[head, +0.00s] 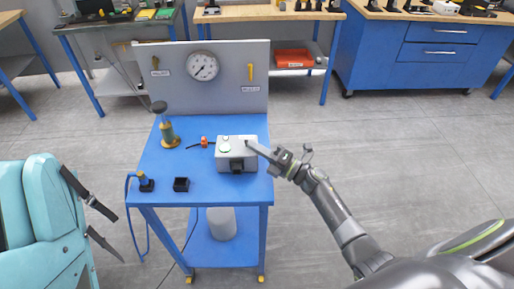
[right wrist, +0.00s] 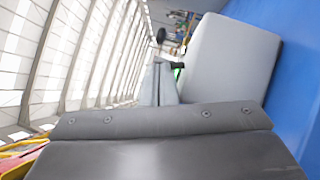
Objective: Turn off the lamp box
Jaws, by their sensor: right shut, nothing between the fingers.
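The lamp box (head: 236,158) is a light grey box on the blue trolley table, near its right side. A round pale lamp with a greenish tint (head: 225,147) sits on its top. My right gripper (head: 249,146) comes in from the right, shut and empty, with its tips at the top right of the box, where they hide part of it. In the right wrist view the box's grey side (right wrist: 230,62) is large, and the shut fingers (right wrist: 162,75) point along it towards a small dark part beside a green glow. I cannot tell whether they touch. My left gripper is out of view.
A grey panel with a gauge (head: 202,66) stands behind. Floor right of the trolley is clear.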

